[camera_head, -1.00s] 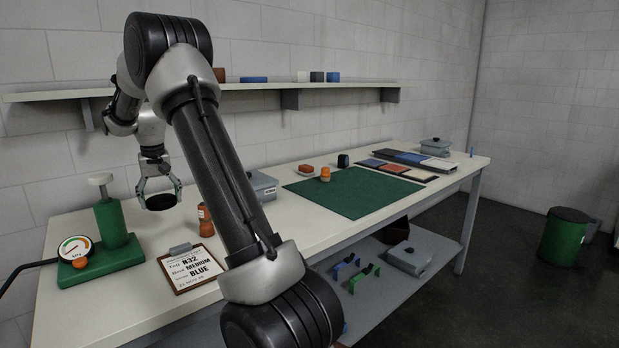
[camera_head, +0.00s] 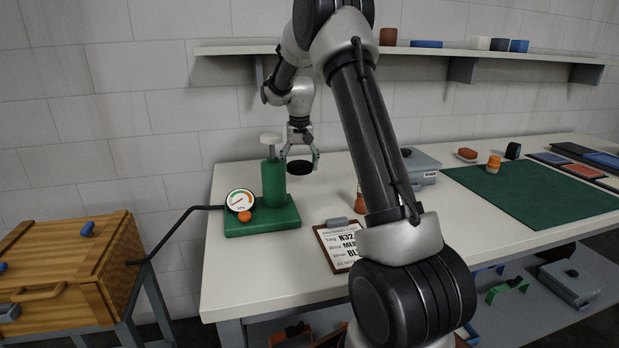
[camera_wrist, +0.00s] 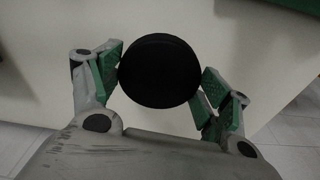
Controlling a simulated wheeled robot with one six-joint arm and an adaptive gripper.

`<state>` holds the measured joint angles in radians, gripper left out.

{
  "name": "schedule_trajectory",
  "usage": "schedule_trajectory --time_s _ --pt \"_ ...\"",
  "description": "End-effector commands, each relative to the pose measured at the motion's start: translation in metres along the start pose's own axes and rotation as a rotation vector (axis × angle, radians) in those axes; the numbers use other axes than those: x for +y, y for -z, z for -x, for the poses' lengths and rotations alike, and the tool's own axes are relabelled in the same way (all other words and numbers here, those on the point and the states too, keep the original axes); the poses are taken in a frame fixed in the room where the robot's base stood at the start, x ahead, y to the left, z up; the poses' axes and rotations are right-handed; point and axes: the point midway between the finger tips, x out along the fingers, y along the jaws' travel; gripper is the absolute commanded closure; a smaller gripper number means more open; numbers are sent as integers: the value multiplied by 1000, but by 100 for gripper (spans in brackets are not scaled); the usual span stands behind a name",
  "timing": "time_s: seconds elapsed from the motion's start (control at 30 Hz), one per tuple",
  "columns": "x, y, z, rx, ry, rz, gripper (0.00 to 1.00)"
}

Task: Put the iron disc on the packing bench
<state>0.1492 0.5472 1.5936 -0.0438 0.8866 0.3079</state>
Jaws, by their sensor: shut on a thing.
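The iron disc (camera_wrist: 159,71) is black and round. My gripper (camera_wrist: 160,85) is shut on it, with green finger pads on its left and right edges in the wrist view. In the head view my gripper (camera_head: 300,164) points down and holds the disc (camera_head: 299,168) behind and right of the green press. The disc appears to be above the white-topped bench (camera_head: 255,268); the exact gap is hard to tell. Which bench is the packing bench is not marked in view.
A green press (camera_head: 274,190) with a dial stands near the disc. A clipboard (camera_head: 337,262) and a grey box (camera_head: 420,165) lie on the bench. A green mat (camera_head: 530,200) is to the right.

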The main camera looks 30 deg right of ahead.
Motion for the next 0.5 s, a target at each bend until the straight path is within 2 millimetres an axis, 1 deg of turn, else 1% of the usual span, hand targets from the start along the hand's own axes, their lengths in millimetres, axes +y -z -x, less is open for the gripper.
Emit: schedule_trajectory --time_s 0.1,0.27,0.5 --pt "0 -1 -13 2 0 0 81" --pt "0 -2 -23 3 0 0 81" --pt "0 -5 -52 3 0 0 81"
